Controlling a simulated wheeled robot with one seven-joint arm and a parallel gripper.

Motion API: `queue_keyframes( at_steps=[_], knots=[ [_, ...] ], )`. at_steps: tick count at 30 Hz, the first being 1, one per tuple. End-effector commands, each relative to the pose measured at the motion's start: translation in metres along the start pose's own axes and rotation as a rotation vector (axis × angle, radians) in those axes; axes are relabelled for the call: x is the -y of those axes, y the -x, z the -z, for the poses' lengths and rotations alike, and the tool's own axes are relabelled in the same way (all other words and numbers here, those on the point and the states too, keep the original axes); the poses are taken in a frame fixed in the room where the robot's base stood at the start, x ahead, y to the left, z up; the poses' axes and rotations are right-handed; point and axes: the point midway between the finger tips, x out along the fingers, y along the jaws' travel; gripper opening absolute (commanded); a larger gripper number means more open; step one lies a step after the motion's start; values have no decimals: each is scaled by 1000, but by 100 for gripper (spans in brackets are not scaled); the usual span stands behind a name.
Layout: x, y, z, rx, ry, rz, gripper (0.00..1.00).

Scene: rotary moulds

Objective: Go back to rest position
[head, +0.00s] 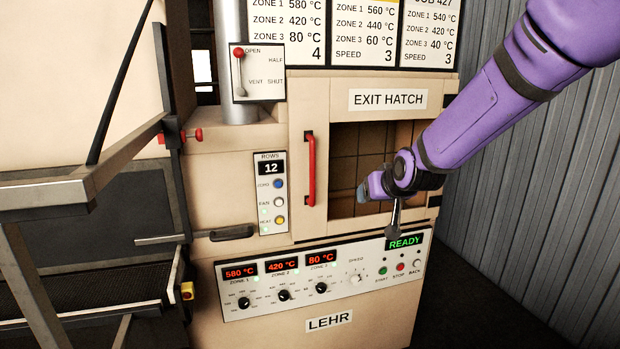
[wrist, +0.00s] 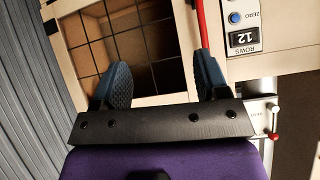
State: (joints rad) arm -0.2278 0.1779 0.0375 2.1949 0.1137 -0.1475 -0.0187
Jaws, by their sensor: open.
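My gripper (wrist: 160,85) is open and empty in the wrist view, its two blue fingers wide apart. In the head view my gripper (head: 364,192) is in front of the exit hatch opening (head: 345,150), at the end of my purple arm, which comes in from the upper right. The hatch opening shows a tiled or gridded inside. A red vertical handle (head: 309,168) stands at the left of the opening. In the wrist view the red handle (wrist: 202,25) runs just above the right finger; I cannot tell whether they touch.
Below is a control panel (head: 325,275) with dials, buttons and a green READY display (head: 405,243). A lever box (head: 257,72) reading open, half, vent, shut is at upper left. A metal frame (head: 80,190) stands at left. A corrugated wall (head: 530,190) is at right.

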Motion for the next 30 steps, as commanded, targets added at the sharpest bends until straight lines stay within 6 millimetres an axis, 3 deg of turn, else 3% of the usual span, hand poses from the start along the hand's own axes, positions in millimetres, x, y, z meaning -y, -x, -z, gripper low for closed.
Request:
queue_keyframes(
  at_steps=[1, 7, 14, 24, 30],
  knots=[
    [-6, 20, 3, 11, -3, -7, 68],
    [-27, 92, -4, 90, -13, -34, 68],
    [-46, 173, -28, 181, -29, -69, 68],
    [-64, 284, -88, 318, -66, -127, 68],
    [-68, 334, -130, 391, -92, -158, 68]
  ],
)
